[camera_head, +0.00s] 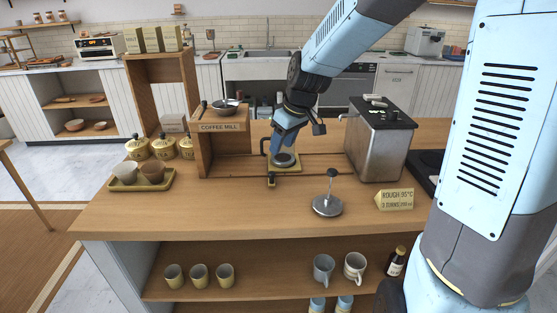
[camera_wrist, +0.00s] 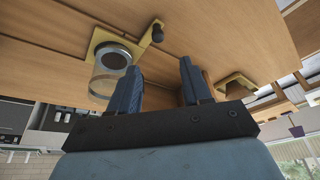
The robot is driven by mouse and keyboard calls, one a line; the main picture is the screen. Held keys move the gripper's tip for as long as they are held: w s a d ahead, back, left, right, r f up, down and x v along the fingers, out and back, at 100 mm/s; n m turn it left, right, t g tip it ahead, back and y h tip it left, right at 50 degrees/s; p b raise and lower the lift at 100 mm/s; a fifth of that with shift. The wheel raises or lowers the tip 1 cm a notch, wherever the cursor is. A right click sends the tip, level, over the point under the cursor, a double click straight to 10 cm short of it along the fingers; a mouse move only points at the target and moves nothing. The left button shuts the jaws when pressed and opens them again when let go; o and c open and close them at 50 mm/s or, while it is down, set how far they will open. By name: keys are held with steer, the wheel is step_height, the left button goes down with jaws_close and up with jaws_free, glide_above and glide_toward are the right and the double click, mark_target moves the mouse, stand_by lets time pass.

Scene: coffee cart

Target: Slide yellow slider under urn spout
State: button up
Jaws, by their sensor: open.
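The yellow slider (camera_head: 272,170) sits on its track on the counter, between the coffee mill and the urn. A clear glass vessel with a dark ring stands on it. In the wrist view the slider's yellow plate (camera_wrist: 92,46) carries the glass (camera_wrist: 101,86), with a dark knob (camera_wrist: 157,34) on its arm. The silver urn (camera_head: 375,152) stands to the right, its spout (camera_head: 346,116) pointing left. My gripper (camera_head: 284,148) is above the slider, partly hiding it. Its fingers (camera_wrist: 163,72) are apart with nothing between them; the knob appears beyond them.
The wooden coffee mill stand (camera_head: 222,127) is close on the left. A tray (camera_head: 142,184) with cups is at the left. The front counter is mostly clear.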

mark_target(272, 173)
steer(key=shift+w+a+g+h, duration=1.4)
steer(key=shift+w+a+h, duration=0.1)
steer(key=shift+w, duration=0.1)
step_height(272, 173, down, 13)
steer(key=shift+r, duration=0.1)
steer(key=shift+c, duration=0.4)
jaws_close()
